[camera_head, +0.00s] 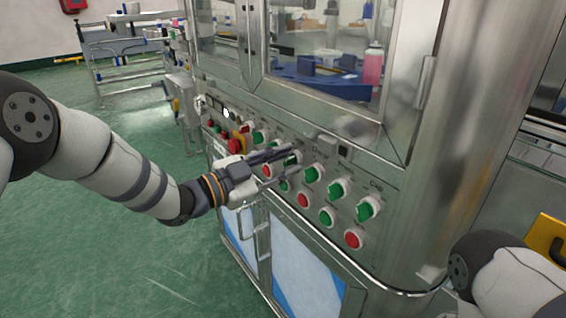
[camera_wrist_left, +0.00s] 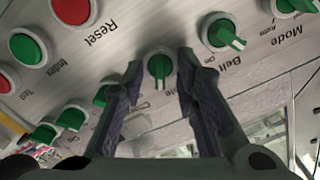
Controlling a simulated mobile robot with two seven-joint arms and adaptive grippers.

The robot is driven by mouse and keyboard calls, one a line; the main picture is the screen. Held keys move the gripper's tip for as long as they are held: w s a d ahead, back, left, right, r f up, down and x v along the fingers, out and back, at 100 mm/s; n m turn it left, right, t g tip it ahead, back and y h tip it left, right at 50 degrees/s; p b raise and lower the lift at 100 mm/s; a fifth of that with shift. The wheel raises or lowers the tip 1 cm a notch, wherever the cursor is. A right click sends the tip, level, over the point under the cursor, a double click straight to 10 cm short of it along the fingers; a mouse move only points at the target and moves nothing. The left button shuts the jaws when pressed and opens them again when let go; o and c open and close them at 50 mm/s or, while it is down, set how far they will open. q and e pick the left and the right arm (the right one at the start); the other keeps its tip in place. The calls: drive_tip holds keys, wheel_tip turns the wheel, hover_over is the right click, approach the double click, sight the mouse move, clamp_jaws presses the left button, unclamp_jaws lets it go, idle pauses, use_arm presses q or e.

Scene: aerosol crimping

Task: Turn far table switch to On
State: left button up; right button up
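A row of green rotary switches is on the steel machine's control panel. One green switch (camera_wrist_left: 159,70) sits between my left gripper's (camera_wrist_left: 160,60) fingertips in the left wrist view, with a small gap on each side. Its label is partly hidden by the fingers, so I cannot read it as the far table switch. In the head view this switch (camera_head: 292,158) is partly covered by the left gripper (camera_head: 284,166), which is open around it. In the wrist view the Belt switch (camera_wrist_left: 223,34) is just right of the fingers. My right gripper is out of view; only part of its arm shows.
Red buttons (camera_head: 304,200) and green buttons (camera_head: 327,216) are below the switches. A red emergency-stop knob (camera_head: 237,143) is left of the gripper. A door handle (camera_head: 262,231) is below the panel. The glazed enclosure rises above it. Green floor lies open at left.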

use_arm(q)
drive_tip(key=v, duration=1.2)
drive_tip(key=s+a+f+n+g+y+p, duration=0.1)
drive_tip(key=s+a+f+n+g+y, duration=0.15)
drive_tip(key=s+f+n+y, duration=0.55)
drive_tip(key=s+a+f+n+g+y+p, duration=0.1)
drive_tip(key=s+a+f+n+y+p, duration=0.2)
drive_tip(key=s+f, duration=0.9)
drive_tip(key=s+a+f+n+g+y, duration=0.1)
drive_tip(key=s+g, duration=0.4)
drive_tip(key=s, duration=0.9)
drive_tip(key=s+a+f+n+g+y, duration=0.2)
drive_tip(key=s+a+f+n+g, duration=0.2)
drive_tip(key=s, duration=1)
drive_tip(key=shift+a+f+n+g+y+p, duration=0.3)
drive_tip(key=shift+a+n, duration=0.4)
drive_tip(key=shift+a, duration=0.45)
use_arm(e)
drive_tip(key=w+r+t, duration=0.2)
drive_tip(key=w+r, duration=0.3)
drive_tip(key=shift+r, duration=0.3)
